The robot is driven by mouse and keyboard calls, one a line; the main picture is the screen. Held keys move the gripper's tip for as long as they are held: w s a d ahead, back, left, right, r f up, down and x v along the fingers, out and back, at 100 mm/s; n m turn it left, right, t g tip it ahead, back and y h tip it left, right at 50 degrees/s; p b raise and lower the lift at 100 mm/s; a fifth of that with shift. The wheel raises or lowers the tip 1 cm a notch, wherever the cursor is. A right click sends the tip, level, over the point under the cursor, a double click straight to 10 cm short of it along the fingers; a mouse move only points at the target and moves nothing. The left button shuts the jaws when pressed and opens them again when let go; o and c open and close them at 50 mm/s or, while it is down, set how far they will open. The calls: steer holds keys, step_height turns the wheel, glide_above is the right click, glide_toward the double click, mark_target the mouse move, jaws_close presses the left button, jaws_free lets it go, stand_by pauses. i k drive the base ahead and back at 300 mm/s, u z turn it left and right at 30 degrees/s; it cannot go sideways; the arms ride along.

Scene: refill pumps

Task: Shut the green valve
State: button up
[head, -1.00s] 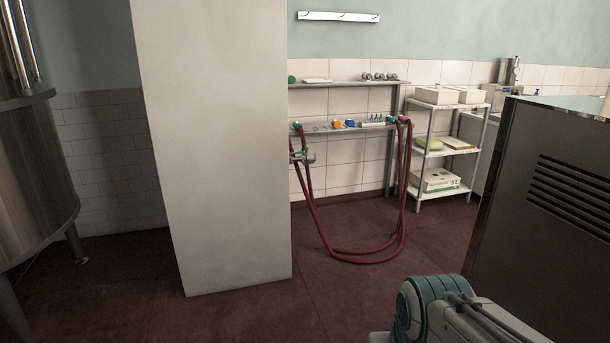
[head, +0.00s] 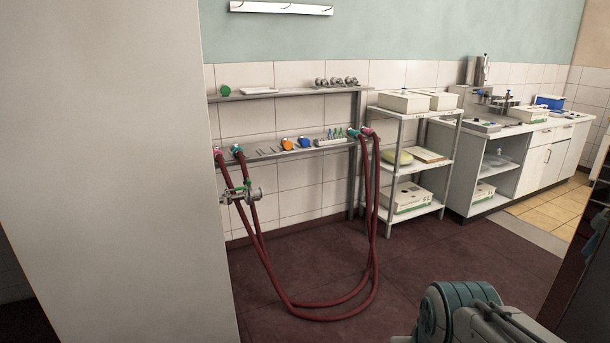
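A small metal valve fitting (head: 242,193) with what look like green parts is in the head view. It sits left of centre, below the lower shelf and beside the red hoses (head: 277,278). It is too small to tell how its handle is turned. Green couplings show on the hose ends, one at the left (head: 237,149) and one at the right of the shelf. My arm shows at the lower right, far from the fitting. My gripper is not in view.
A wide pale pillar (head: 110,170) stands close at the left, beside the fitting. The hoses loop down near the floor. A white rack (head: 405,190) and a counter (head: 560,125) stand to the right. The dark red floor (head: 410,270) between is open. A dark cabinet edge is at far right.

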mark_target(235, 189)
steer(key=u, duration=0.3)
steer(key=i, duration=1.7)
steer(key=u, duration=0.55)
steer(key=i, duration=1.4)
steer(key=u, duration=0.1)
